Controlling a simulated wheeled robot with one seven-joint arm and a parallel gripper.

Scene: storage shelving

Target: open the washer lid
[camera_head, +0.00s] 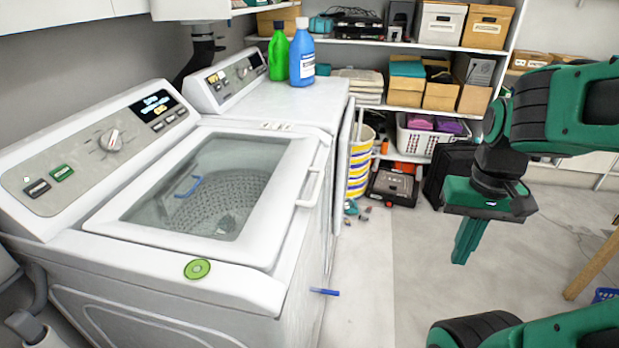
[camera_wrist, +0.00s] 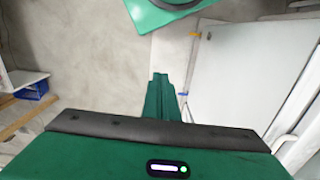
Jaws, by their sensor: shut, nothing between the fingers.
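The white washer (camera_head: 180,283) stands at the left in the head view. Its lid (camera_head: 272,210) is a white frame around a clear window and lies closed over the drum, which shows through it. A white handle (camera_head: 311,188) runs along the lid's right edge. My gripper (camera_head: 463,262) is shut and empty. It points down over open floor, to the right of the washer and well apart from the handle. The wrist view shows its closed green fingers (camera_wrist: 160,78). In that view a white appliance side (camera_wrist: 245,85) stands to the right of the fingers.
A second white machine (camera_head: 300,105) stands behind the washer, with a green bottle (camera_head: 279,52) and a blue bottle (camera_head: 302,55) on top. Shelves with boxes (camera_head: 440,22) line the back. A black toolbox (camera_head: 392,188) sits on the floor.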

